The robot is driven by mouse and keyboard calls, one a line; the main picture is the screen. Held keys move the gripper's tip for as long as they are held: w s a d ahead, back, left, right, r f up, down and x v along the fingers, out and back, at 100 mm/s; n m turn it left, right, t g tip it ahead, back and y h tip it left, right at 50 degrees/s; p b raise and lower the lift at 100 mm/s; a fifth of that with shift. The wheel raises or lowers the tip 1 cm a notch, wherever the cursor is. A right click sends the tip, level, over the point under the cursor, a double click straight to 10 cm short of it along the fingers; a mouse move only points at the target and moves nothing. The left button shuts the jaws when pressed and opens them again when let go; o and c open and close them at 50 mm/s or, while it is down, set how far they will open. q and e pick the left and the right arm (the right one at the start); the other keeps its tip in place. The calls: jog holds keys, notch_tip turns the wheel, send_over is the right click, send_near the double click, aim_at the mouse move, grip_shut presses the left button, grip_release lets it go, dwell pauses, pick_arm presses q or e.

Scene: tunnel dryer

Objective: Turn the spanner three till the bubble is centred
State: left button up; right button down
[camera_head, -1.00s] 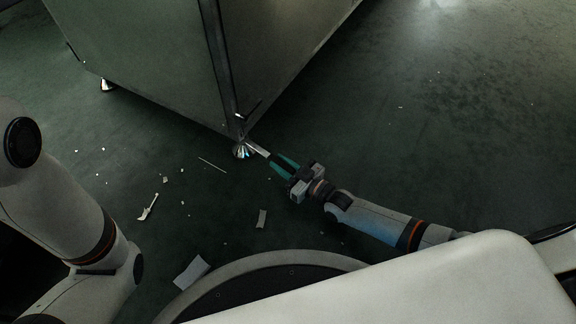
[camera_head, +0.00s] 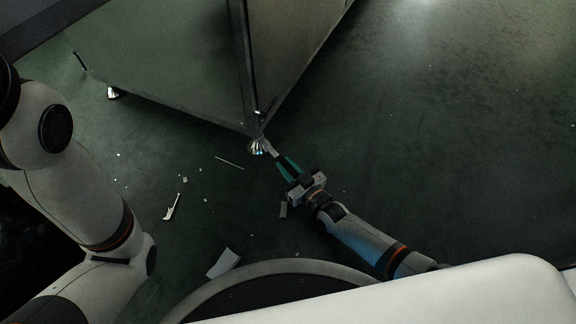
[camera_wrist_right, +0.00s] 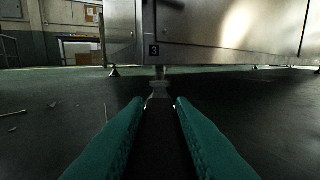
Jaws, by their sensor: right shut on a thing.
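My right gripper (camera_head: 283,165), with green fingers, is shut on a pale metal spanner (camera_head: 270,148). The spanner's far end is at the shiny foot (camera_head: 257,148) under the near corner of the steel dryer cabinet (camera_head: 190,85). In the right wrist view the spanner's pale head (camera_wrist_right: 159,90) shows just beyond the fingertips, in front of the foot's stem (camera_wrist_right: 160,72). Whether its jaws are seated around the stem is too small to tell. A dark tag marked 3 (camera_wrist_right: 154,50) is above that foot. No bubble is visible. My left arm shows at the left; its gripper is out of view.
A second foot (camera_head: 113,93) stands under the cabinet's far left. A pale spanner-like piece (camera_head: 172,207), a white sheet (camera_head: 223,263) and small scraps lie on the dark floor. The floor to the right is clear.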

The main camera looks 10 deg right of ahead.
jog(key=c, duration=1.2)
grip_release()
jog(key=shift+c, duration=0.2)
jog(key=shift+s+d+p, duration=0.15)
jog(key=shift+s+p, duration=0.15)
jog(key=p+v, duration=0.5)
jog(key=v, duration=0.5)
jog(key=shift+s+d+r, duration=0.1)
jog(key=shift+s+r, duration=0.05)
jog(key=shift+s+d+p, duration=0.2)
jog(key=shift+s+p, duration=0.1)
jog(key=shift+s, duration=0.15)
jog(key=shift+c, duration=0.2)
